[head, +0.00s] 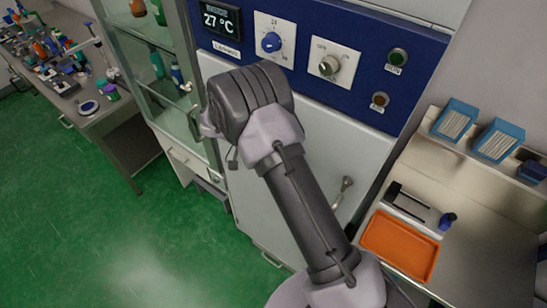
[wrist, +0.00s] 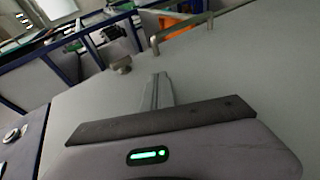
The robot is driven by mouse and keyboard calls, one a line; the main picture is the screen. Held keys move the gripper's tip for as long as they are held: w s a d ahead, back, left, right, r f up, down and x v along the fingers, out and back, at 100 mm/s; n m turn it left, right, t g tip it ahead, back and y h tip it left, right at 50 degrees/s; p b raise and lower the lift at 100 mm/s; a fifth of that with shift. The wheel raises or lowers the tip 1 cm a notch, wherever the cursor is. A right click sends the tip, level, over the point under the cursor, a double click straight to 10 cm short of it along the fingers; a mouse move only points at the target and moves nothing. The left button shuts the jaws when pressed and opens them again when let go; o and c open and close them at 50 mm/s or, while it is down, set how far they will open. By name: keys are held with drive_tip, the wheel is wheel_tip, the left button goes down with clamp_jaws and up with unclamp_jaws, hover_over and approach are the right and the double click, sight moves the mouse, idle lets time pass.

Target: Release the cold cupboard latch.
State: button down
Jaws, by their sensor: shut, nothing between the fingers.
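The cold cupboard (head: 330,150) has a pale door below a blue control panel. A metal handle (head: 345,188) stands on the door, just right of my arm. In the wrist view a bar handle (wrist: 155,45) stands out from the pale door, and a small round grey piece (wrist: 121,64) sits to its left. I cannot tell which of these is the latch. My gripper (wrist: 157,82) is shut and empty, with its fingers over the pale door surface, apart from the handle and the round piece. In the head view my arm hides the gripper.
A glass-fronted cabinet (head: 140,55) stands left. A bench with an orange tray (head: 400,245) stands right. Green floor lies open at left.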

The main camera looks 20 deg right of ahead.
drive_tip(key=w+a, duration=0.2)
drive_tip(key=a, duration=0.2)
drive_tip(key=s+r+n+t+y+b, duration=0.1)
drive_tip(key=s+n+t+y+b, duration=0.3)
drive_tip(key=s+y+b, duration=0.85)
drive_tip(key=s+a+f+t+b, duration=0.4)
drive_tip(key=s+f+t+b, duration=0.2)
drive_tip(key=b, duration=0.8)
drive_tip(key=s+t, duration=0.2)
drive_tip(key=t, duration=0.1)
drive_tip(key=shift+a+f, duration=0.15)
drive_tip(key=shift+a, duration=0.05)
drive_tip(key=c, duration=2.2)
unclamp_jaws()
